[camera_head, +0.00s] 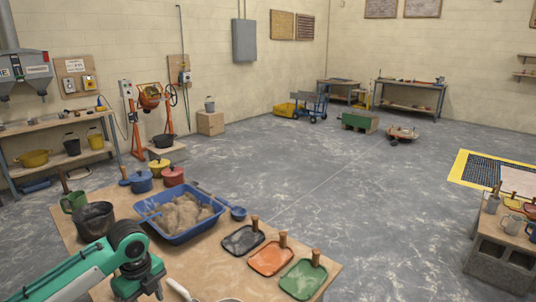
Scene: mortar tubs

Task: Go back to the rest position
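My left arm (125,250), green and black, reaches in from the lower left over the near corner of the wooden table (205,265). Its last visible links bend down past the bottom edge, so its gripper is out of sight. My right arm and gripper do not show. On the table a blue tub (150,208) holds a sandy heap (182,213). Three flat trays with upright wooden handles, black (241,240), orange (268,260) and green (301,279), lie in a row on the right.
Blue (141,182), yellow (159,169) and red (173,177) pots stand along the far side. A blue ladle (238,213) lies beside the tub. Grey floor (370,210) is open to the right.

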